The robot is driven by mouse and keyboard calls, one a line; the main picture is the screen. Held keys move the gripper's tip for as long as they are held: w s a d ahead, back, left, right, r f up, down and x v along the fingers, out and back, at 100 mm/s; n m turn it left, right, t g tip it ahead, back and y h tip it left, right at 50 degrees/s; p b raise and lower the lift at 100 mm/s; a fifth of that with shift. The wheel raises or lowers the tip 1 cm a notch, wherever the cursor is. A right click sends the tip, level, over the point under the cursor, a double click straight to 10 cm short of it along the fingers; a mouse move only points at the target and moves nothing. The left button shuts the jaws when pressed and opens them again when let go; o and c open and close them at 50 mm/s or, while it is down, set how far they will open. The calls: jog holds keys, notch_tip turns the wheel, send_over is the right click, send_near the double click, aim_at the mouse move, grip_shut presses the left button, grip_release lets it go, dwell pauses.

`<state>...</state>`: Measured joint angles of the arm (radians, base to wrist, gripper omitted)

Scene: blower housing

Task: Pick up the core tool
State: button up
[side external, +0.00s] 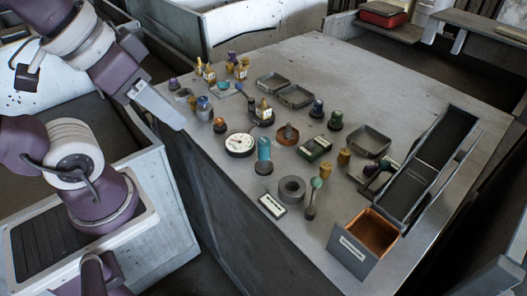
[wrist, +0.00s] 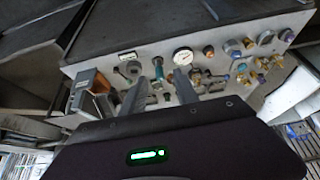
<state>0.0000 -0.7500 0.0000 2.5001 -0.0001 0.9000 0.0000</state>
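I cannot tell for certain which item is the core tool. A thin upright tool with a pale green round top (side external: 316,184) stands near the front edge of the table, beside a grey ring (side external: 292,188). A teal cylinder (side external: 264,148) on a dark base stands behind the ring; it also shows in the wrist view (wrist: 158,70). My gripper (wrist: 160,88) shows two grey fingers spread apart with nothing seen held between them. In the side view my arm is at the left, off the table's edge and apart from the items.
The grey table (side external: 330,60) carries a white dial gauge (side external: 240,144), small trays (side external: 296,96), several bottles and knobs, and a labelled block (side external: 272,206). An orange-lined bin (side external: 366,236) and a long dark rack (side external: 446,138) stand at the right. The table's back is clear.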

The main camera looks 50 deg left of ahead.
jog(key=o, duration=0.3)
jog(key=shift+o, duration=0.2)
jog(key=n+g, duration=0.5)
jog(key=n, duration=1)
send_over(264, 154)
jog(key=a, duration=0.1)
jog(key=f, duration=1.2)
jog(key=shift+w+f, duration=0.2)
jog(key=shift+f, duration=0.1)
jog(key=shift+g, duration=0.3)
jog(key=f, duration=0.7)
jog(key=shift+w+a+f, duration=0.15)
jog(key=shift+w+f, duration=0.15)
